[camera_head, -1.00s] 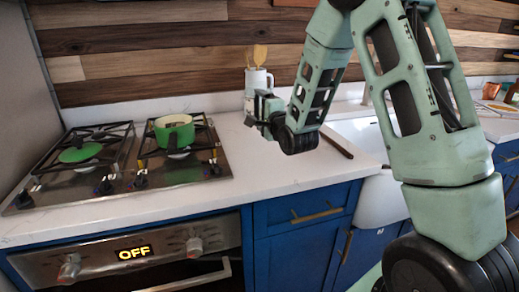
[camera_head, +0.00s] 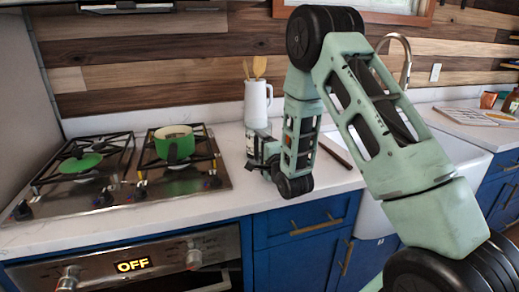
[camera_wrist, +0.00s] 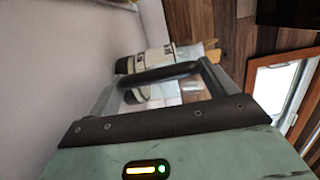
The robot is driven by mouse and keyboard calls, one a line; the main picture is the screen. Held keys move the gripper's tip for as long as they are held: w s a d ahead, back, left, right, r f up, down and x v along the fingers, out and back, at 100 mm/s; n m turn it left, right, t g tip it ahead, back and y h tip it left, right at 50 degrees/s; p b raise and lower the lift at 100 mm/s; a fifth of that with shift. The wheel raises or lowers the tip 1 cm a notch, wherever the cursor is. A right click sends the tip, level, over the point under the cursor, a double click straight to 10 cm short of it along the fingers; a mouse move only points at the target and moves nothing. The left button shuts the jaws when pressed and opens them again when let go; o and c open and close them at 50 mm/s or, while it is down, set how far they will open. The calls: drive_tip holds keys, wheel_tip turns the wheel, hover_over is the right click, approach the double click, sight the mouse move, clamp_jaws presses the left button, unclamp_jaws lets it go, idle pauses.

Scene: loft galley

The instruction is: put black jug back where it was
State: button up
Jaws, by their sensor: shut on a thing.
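My gripper (camera_head: 264,152) is low over the white counter, right of the stove. It also shows in the wrist view (camera_wrist: 163,72), shut on a black handle. I take this handle to be the black jug's (camera_wrist: 160,74). A pale body with dark bands and a dark base lies beyond the handle in that view. In the head view the jug (camera_head: 251,142) shows only as a small dark and pale patch at the gripper's left side, mostly hidden. I cannot tell whether its base touches the counter.
A white pitcher (camera_head: 257,98) with wooden utensils stands just behind the gripper, near the wall. The stove (camera_head: 118,196) at left carries a green pot (camera_head: 174,143) and a green lid (camera_head: 80,163).

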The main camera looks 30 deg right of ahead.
drive_tip(key=shift+f, duration=0.15)
drive_tip(key=o, duration=1.5)
